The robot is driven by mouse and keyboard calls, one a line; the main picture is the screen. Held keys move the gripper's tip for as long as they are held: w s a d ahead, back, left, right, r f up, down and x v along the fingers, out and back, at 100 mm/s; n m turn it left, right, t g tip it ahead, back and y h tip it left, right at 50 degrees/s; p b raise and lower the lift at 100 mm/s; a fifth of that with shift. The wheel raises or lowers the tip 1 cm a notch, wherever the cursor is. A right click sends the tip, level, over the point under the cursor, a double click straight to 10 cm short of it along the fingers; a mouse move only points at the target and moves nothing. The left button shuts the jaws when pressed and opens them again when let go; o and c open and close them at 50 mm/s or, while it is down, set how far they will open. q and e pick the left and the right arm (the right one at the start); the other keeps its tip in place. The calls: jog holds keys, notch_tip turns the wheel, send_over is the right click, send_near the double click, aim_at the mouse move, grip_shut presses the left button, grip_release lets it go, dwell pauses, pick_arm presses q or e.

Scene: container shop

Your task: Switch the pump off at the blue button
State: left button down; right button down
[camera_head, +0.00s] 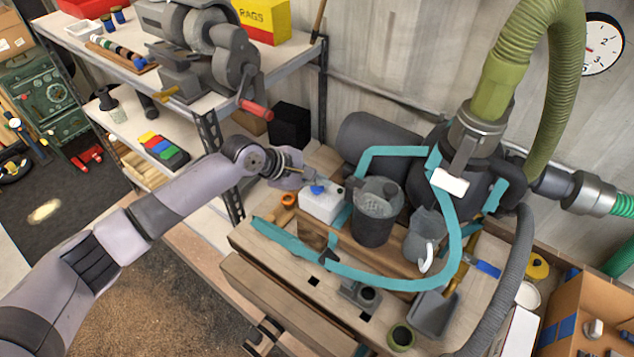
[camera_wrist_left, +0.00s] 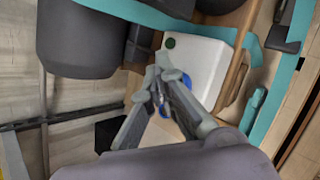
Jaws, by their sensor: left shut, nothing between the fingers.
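The pump's switch box is a white box (camera_head: 321,204) on the wooden bench, left of the dark grey pot. It has a blue button (camera_head: 317,189) on top. I cannot tell whether the tips touch the button. My right gripper is not in view.
A teal tubular frame (camera_head: 385,282) surrounds the pump and the dark grey pot (camera_head: 374,222) right of the box. A green hose (camera_head: 540,110) rises behind. A metal shelf (camera_head: 290,66) with a grinder stands at the left. An orange ring (camera_head: 289,199) lies close to the box.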

aim_at(318, 189)
pick_arm(q)
jog(key=shift+r, duration=0.1)
notch_tip(318, 189, up, 4)
jog(key=p, duration=0.4)
jog(key=shift+p, duration=0.4)
jog(key=shift+r, duration=0.95)
